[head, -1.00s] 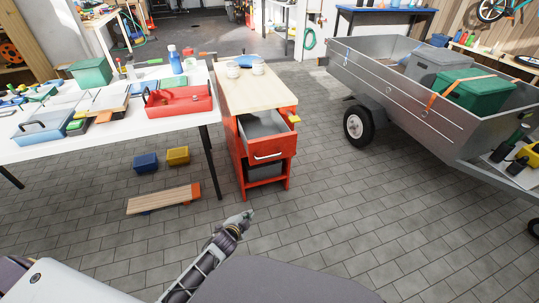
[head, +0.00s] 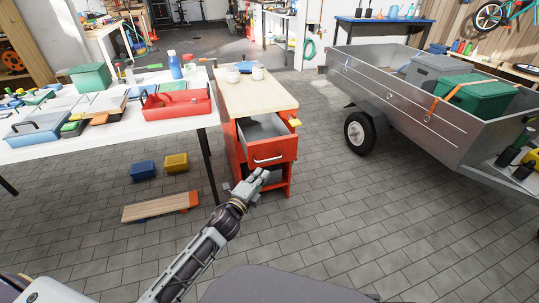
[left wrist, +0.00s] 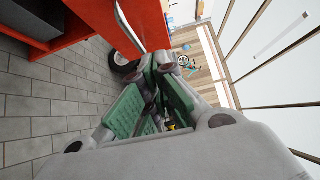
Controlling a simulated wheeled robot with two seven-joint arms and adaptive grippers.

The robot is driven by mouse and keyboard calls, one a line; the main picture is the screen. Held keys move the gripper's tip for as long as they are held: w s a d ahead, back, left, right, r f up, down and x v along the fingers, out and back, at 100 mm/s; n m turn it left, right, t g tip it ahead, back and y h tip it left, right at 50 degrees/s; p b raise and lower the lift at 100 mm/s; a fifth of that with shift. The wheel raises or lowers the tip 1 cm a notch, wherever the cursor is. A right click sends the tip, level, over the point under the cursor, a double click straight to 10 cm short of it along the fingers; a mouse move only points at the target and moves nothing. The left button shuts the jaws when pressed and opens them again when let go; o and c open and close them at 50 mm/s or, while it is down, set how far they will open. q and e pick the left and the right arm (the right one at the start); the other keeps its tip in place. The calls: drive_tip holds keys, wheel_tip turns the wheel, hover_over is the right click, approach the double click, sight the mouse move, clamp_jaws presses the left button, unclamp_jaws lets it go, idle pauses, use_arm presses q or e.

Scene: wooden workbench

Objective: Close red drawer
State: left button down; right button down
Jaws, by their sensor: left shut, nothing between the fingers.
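The red drawer (head: 271,150) is pulled out of the red cabinet (head: 234,150) with the wooden top; its inside is grey and looks empty. Its silver handle (head: 268,160) is on the front panel. My left gripper (head: 262,174) is shut and empty, just below and in front of the drawer front. In the left wrist view, the shut fingers (left wrist: 165,72) are near the red drawer front (left wrist: 108,22) and the handle (left wrist: 130,22). I cannot tell whether they touch it. My right gripper is not in view.
A white table (head: 105,146) with a red toolbox (head: 177,103) stands left of the cabinet. Blue (head: 143,170) and yellow (head: 176,163) bins and a plank (head: 158,206) lie on the floor. A metal trailer (head: 410,90) stands at right. The floor between is clear.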

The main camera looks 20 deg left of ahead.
sight(273, 159)
use_arm(q)
drive_tip(key=shift+w, duration=0.15)
